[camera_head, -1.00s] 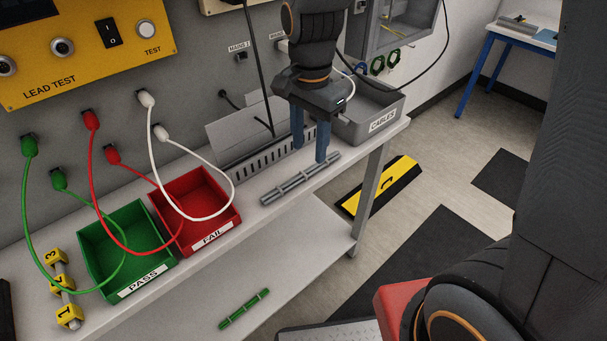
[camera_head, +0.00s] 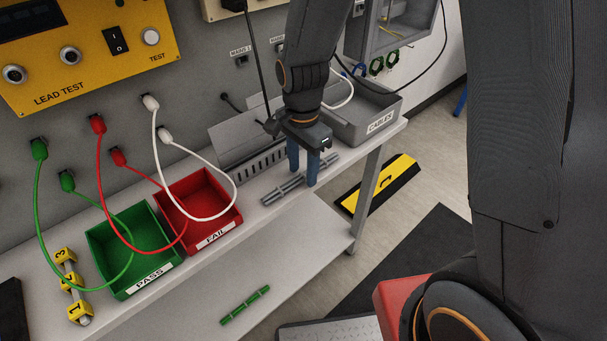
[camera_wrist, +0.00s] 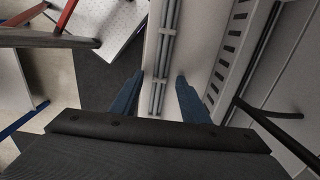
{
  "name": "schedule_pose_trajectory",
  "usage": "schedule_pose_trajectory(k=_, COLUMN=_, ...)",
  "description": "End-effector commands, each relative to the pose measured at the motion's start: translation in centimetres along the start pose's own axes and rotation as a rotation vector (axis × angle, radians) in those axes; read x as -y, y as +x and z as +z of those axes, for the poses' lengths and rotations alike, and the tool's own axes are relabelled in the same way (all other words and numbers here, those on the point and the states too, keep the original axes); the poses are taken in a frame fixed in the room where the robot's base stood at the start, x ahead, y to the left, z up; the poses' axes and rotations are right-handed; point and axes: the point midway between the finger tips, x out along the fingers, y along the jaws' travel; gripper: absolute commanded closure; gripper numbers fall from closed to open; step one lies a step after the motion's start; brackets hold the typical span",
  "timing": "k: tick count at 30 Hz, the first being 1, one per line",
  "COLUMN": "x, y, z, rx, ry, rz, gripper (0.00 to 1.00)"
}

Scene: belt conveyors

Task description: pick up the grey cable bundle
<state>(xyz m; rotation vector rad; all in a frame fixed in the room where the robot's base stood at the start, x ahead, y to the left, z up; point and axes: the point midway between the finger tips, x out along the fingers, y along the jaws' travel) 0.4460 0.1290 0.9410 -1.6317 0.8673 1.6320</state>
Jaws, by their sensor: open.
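The grey cable bundle (camera_head: 283,192) lies on the bench top near its front edge, in front of the slotted grey duct. It is a set of straight grey lengths tied with bands. My gripper (camera_head: 303,176) is above the bundle, pointing down with its blue fingers apart. In the head view the fingers cover part of the bundle. In the wrist view the bundle (camera_wrist: 164,62) runs up the picture between the two open fingers of my gripper (camera_wrist: 160,84), with nothing visibly gripped. I cannot tell the exact height of the fingertips over the bench.
The slotted duct (camera_head: 258,166) stands close behind the bundle. A grey CABLES bin (camera_head: 352,132) is to the right. A red FAIL bin (camera_head: 214,238) and a green PASS bin (camera_head: 120,291) are to the left. A green bundle (camera_head: 245,306) lies on the lower shelf.

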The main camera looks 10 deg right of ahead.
Motion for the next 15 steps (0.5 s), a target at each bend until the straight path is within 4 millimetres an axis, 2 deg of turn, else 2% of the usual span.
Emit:
schedule_pose_trajectory(k=7, x=0.02, y=0.13, z=-0.01, rx=0.000, ry=0.000, rz=-0.001, gripper=0.59)
schedule_pose_trajectory(k=15, x=0.01, y=0.11, z=-0.02, rx=0.000, ry=0.000, rz=0.000, gripper=1.00)
